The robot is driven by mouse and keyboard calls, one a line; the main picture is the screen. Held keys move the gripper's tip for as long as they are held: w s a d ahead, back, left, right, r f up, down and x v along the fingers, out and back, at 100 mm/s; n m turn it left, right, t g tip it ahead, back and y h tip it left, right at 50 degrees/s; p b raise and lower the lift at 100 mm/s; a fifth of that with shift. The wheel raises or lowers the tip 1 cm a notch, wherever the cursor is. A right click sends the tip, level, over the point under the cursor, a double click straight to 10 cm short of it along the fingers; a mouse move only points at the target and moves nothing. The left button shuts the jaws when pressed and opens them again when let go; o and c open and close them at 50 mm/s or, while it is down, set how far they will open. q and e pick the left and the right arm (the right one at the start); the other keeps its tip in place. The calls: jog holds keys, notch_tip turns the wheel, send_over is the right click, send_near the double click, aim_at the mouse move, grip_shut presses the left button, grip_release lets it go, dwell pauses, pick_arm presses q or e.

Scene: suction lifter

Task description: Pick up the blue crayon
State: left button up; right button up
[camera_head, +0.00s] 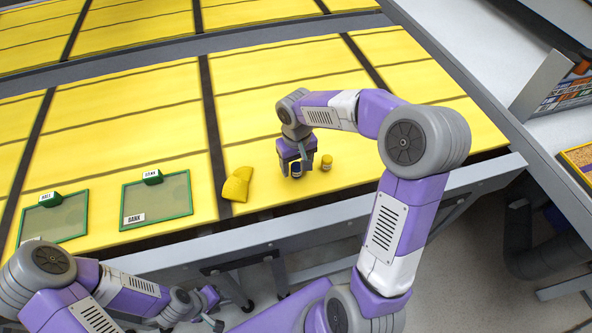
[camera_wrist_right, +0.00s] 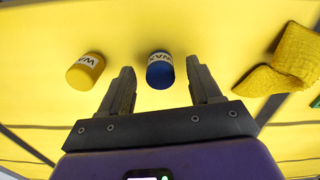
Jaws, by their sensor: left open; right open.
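The blue crayon (camera_head: 296,170) is a short, thick cylinder with a white WAX label. It stands on the yellow table, partly hidden by my right gripper (camera_head: 298,163) in the head view. In the right wrist view the blue crayon (camera_wrist_right: 160,72) shows between the tips of the open fingers of my right gripper (camera_wrist_right: 162,82), with a visible gap on each side. I cannot tell how far the fingers reach down around it. My left gripper (camera_head: 212,311) is low at the front, off the table, far from the crayon; its fingers are small in view.
A yellow crayon (camera_head: 326,162) stands close to the right of the blue one; it also shows in the wrist view (camera_wrist_right: 85,72). A folded yellow cloth (camera_head: 237,185) lies to the left. Two green-edged trays (camera_head: 125,205) (camera_head: 86,212) with labels lie further left.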

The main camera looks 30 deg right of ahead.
aim_at(296, 165)
jog(key=shift+w+f, duration=0.1)
jog(key=shift+f, duration=0.75)
jog(key=shift+c, duration=0.4)
jog(key=c, duration=1)
jog(key=shift+c, duration=0.2)
notch_tip(296, 165, up, 10)
jog(key=shift+r+p, duration=0.1)
jog(key=shift+p, duration=0.85)
